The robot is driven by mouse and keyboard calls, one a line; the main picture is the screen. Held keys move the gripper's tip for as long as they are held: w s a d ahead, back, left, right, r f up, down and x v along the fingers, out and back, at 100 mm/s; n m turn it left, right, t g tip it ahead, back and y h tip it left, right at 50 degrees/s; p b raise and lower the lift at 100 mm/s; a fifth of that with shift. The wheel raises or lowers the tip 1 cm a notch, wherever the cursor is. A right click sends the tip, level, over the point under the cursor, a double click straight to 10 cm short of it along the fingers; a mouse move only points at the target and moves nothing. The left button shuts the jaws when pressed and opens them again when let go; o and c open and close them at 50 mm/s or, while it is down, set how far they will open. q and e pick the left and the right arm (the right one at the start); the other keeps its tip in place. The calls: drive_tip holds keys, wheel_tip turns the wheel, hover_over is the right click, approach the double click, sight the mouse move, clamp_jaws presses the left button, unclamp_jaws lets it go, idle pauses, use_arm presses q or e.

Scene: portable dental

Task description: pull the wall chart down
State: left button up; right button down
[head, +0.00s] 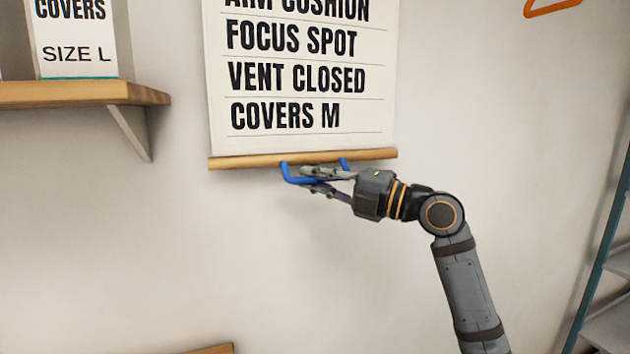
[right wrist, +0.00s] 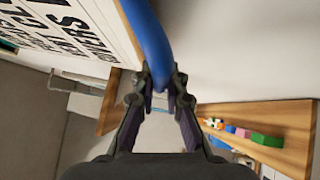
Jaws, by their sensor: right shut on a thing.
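The wall chart (head: 298,75) hangs on the wall in the head view, with printed lines ending in "COVERS M". A wooden rod (head: 235,162) runs along its bottom edge, slightly tilted. A blue handle (head: 290,174) hangs below the rod. My right gripper (head: 312,178) is at the handle, shut on it. In the right wrist view, the blue handle (right wrist: 150,40) comes down between the fingertips (right wrist: 159,82), and part of the chart (right wrist: 70,30) shows at upper left. The top of the chart is out of view. My left gripper is not in view.
A wooden shelf (head: 80,93) with a box labelled "COVERS SIZE L" (head: 75,35) is left of the chart. A metal rack (head: 605,270) stands at the right edge, and an orange hanger (head: 552,8) is at upper right. The wall below the chart is mostly clear.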

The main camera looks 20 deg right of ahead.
drive_tip(key=shift+r, duration=0.1)
drive_tip(key=c, duration=1.4)
unclamp_jaws()
drive_tip(key=shift+o, duration=0.2)
drive_tip(key=v, duration=0.7)
drive_tip(key=shift+s+d, duration=0.2)
drive_tip(key=shift+s, duration=0.05)
